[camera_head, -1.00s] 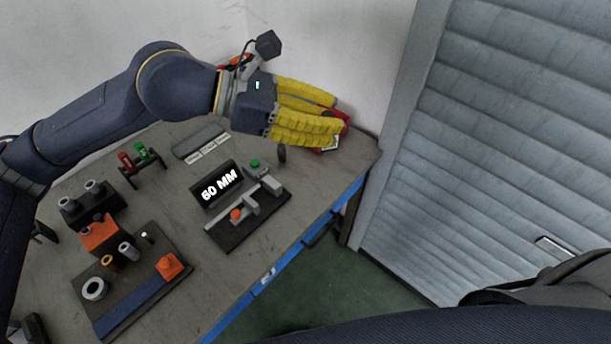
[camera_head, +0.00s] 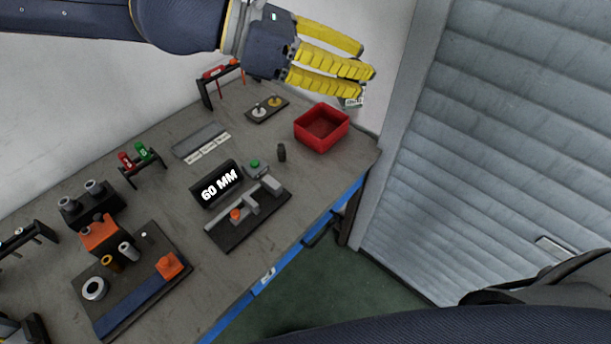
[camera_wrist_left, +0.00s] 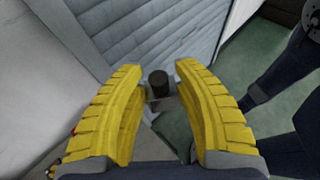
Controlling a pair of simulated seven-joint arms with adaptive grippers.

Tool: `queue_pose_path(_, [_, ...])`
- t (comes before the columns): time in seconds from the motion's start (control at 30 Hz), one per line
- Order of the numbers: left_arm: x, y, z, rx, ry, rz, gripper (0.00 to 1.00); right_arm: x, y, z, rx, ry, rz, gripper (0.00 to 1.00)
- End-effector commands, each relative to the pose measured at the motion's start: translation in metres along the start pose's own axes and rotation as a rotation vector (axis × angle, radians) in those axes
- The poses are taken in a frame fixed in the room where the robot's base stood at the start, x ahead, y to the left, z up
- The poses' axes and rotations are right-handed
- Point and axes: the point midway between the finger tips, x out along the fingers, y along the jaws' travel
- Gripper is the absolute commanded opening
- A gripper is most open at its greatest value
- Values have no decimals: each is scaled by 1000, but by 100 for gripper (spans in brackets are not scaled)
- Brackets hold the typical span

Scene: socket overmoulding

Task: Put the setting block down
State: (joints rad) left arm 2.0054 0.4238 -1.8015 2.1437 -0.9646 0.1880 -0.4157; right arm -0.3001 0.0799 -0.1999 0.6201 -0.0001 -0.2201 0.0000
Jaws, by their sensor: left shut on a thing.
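My left gripper (camera_head: 355,86) is raised above the back right of the bench, its yellow fingers shut on the setting block (camera_head: 354,101). In the head view only a small pale, labelled part of the block shows at the fingertips. In the left wrist view, the block (camera_wrist_left: 160,103) is a small grey piece with a dark round knob, held between the tips of the gripper (camera_wrist_left: 161,90). The fingers hide part of it. The block is clear of the bench and appears above and beyond the red bin (camera_head: 322,144). My right gripper is not in view.
A gauge fixture (camera_head: 247,217) and a small dark cylinder (camera_head: 281,152) stand near the right edge. A two-disc tray (camera_head: 267,109) and a black rack (camera_head: 220,80) are at the back.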

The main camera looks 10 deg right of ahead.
Motion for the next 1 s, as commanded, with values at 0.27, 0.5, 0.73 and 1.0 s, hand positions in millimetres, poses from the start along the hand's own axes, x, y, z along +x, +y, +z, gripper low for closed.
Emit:
queue_pose_path(0.27, [0, 17, 11, -25, 2, 73, 0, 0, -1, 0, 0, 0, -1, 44])
queue_pose_path(0.5, [3, 36, 13, -61, 2, 158, 0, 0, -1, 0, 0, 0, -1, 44])
queue_pose_path(0.73, [8, 56, 9, -105, 3, 258, 0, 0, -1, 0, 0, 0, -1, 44])
queue_pose_path(1.0, [18, 83, -5, -165, 4, 396, 0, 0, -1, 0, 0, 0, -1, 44])
